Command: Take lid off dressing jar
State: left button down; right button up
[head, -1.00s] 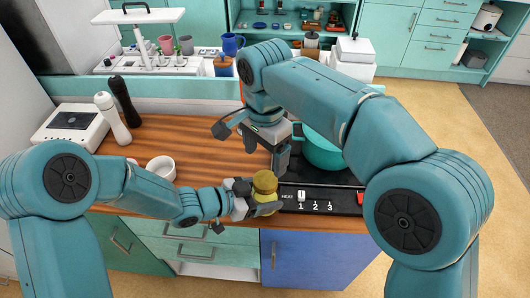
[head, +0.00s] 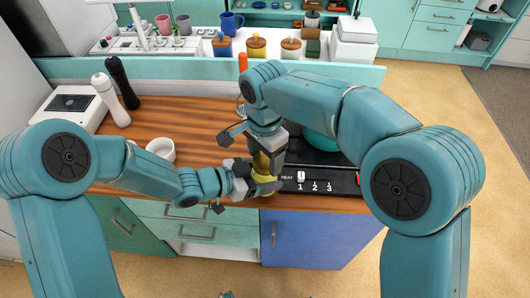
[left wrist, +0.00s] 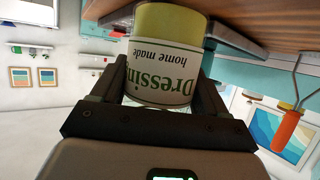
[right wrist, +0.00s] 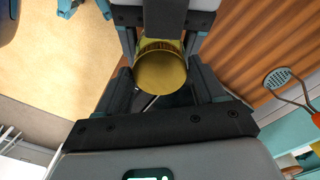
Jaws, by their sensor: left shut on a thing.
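The dressing jar (head: 265,188) is upright near the counter's front edge, with yellow contents. Its white label reading "Dressing home made" shows upside down in the left wrist view (left wrist: 162,75). My left gripper (head: 256,183) is shut on the jar's body from the left. The round golden lid (right wrist: 161,74) is on the jar. My right gripper (head: 265,158) points down over the jar from above. In the right wrist view its open fingers (right wrist: 162,88) stand on either side of the lid. In the head view the right gripper hides most of the lid.
A teal pot (head: 322,139) stands on the stove (head: 318,180) just right of the jar. A white bowl (head: 160,149), a white bottle (head: 109,98) and a dark bottle (head: 122,80) stand to the left. The wooden counter (head: 185,122) between them is clear.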

jog(key=c, duration=0.6)
jog(key=n, duration=0.6)
jog(key=shift+n, duration=0.3)
jog(key=shift+c, duration=0.2)
jog(key=o, duration=1.2)
jog(key=shift+c, duration=0.2)
